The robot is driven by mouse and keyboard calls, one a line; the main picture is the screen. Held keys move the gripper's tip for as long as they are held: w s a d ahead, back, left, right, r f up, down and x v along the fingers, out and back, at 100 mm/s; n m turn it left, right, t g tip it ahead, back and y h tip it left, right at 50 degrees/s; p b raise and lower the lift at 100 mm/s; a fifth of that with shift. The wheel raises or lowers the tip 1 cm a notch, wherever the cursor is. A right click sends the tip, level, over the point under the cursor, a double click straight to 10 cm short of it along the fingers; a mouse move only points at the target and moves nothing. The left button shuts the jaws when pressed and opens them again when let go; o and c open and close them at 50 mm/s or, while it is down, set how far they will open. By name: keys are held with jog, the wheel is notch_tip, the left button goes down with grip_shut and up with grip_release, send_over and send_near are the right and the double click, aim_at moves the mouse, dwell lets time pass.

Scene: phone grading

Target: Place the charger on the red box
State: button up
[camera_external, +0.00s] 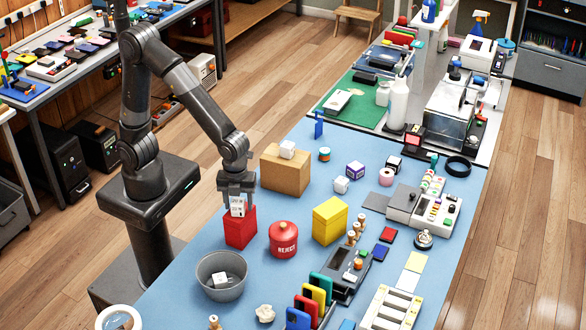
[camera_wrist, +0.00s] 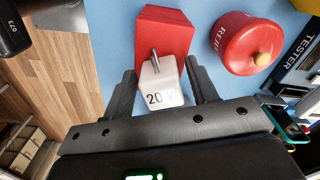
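The red box (camera_external: 240,231) stands on the blue table mat, and its red top also shows in the wrist view (camera_wrist: 165,28). The white charger (camera_external: 237,208), marked 20 W, is at the top of the red box, directly below my wrist. In the wrist view the charger (camera_wrist: 160,88) sits between the two fingers, its metal prong toward the box. My gripper (camera_wrist: 161,70) points down with a finger on each side of the charger; narrow gaps show beside it, so it looks open around it. Whether the charger's underside rests fully on the box is hidden.
A red REJECT canister (camera_external: 283,240) stands close right of the box, with a yellow box (camera_external: 329,221) beyond. A cardboard box (camera_external: 285,171) with a white cube on top is behind. A grey bowl (camera_external: 221,276) is in front.

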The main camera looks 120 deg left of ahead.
aim_at(238, 199)
jog(key=shift+o, duration=0.4)
notch_tip(238, 199, up, 12)
jog(key=s+a+r+n+t, duration=0.1)
jog(key=s+r+n+t, duration=0.1)
jog(key=s+n, duration=0.4)
jog(key=s+a+r+n+t, duration=0.2)
jog(key=s+n, duration=0.5)
jog(key=s, duration=0.5)
jog(key=shift+r+n+t, duration=0.15)
jog(key=shift+n+t, duration=0.15)
jog(key=shift+t, duration=0.5)
